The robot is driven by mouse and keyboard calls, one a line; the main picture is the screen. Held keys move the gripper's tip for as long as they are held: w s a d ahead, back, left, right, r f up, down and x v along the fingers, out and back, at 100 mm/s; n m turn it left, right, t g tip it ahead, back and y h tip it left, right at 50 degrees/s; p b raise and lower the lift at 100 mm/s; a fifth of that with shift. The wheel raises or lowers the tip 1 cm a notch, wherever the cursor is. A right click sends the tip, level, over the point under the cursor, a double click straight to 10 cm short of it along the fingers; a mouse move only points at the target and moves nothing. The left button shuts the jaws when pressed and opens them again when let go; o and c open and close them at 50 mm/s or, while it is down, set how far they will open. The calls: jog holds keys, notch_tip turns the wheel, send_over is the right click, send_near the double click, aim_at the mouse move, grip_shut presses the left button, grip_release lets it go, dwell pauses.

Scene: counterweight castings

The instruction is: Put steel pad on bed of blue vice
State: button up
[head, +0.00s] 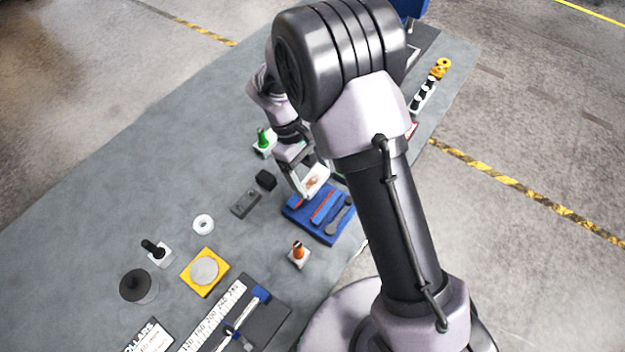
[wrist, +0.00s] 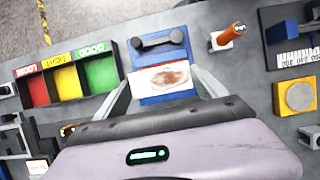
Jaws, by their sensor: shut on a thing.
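My gripper (head: 312,188) is shut on a pale flat plate (wrist: 162,78) with a brown patch, which I take for the steel pad.
An orange-topped peg (head: 299,254) stands between tray and vice. A yellow plate (head: 190,279) with a grey disc lies left of the vice. Red, yellow and green bins (wrist: 68,82) sit left in the wrist view.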

jog(key=f, duration=0.3)
jog(key=f+b, duration=0.1)
jog(key=f, duration=0.5)
jog(key=shift+s, duration=0.25)
jog(key=shift+r, duration=0.1)
